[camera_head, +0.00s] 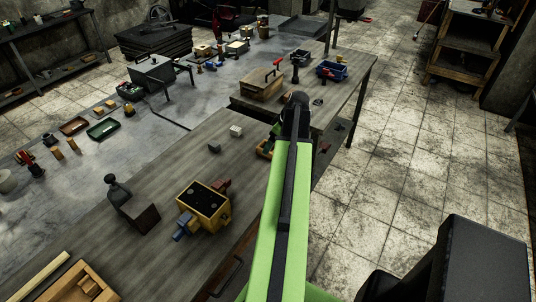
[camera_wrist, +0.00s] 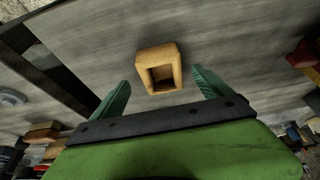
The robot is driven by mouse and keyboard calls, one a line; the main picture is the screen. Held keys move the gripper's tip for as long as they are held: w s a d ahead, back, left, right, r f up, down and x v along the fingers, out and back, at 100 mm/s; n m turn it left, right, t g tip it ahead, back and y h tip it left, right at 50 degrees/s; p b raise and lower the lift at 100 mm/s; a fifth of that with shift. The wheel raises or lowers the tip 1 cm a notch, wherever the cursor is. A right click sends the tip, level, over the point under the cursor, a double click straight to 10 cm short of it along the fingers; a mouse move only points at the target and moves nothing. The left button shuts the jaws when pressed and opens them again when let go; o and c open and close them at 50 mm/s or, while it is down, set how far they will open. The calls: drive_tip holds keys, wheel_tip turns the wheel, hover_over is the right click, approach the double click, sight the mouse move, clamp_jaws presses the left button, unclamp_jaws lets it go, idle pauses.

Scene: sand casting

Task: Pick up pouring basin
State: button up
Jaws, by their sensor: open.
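A small tan block with a square hollow, which looks like the pouring basin (camera_wrist: 156,55), rests on the grey wooden tabletop in the wrist view. My gripper (camera_wrist: 160,75) is open, with its two green fingers spread to the left and right of the block. The block lies ahead of and between the fingertips, and I see no finger touching it.
A red object (camera_wrist: 305,50) is at the wrist view's right edge. Tiled floor at right is open.

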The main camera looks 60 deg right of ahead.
drive_tip(key=b+x, duration=0.3)
drive_tip(key=x, duration=0.2)
drive_tip(key=shift+w+b, duration=0.1)
drive_tip(key=shift+b, duration=0.3)
drive_tip(key=shift+a+r, duration=0.1)
drive_tip(key=shift+r, duration=0.1)
drive_tip(key=c, duration=1.7)
